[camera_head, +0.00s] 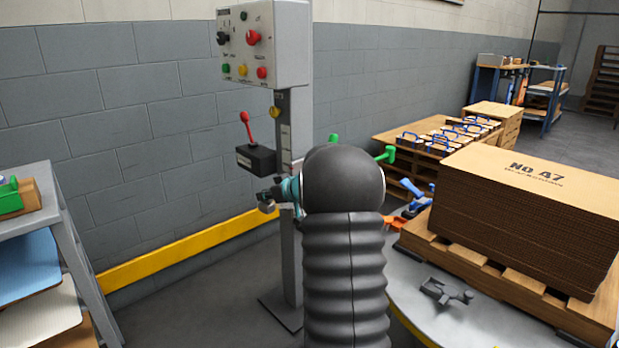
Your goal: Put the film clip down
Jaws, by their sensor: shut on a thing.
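My dark arm fills the middle of the head view and covers most of my gripper (274,194). Only a grey and teal part of it shows left of the arm's rounded end, in front of the grey post. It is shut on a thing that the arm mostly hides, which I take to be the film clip. Green ends (388,154) stick out on the right and above the arm's rounded end; I cannot tell whether they belong to the held clip. A grey clamp-like piece (447,290) lies on the pale round table (480,325).
A control box (264,42) with buttons and a red lever (246,127) are on the post. A cardboard stack (530,215) on a pallet is at right, blue and orange tools (415,200) beside it. A grey rack (75,235) with sheets stands left. Bare table shows around the clamp-like piece.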

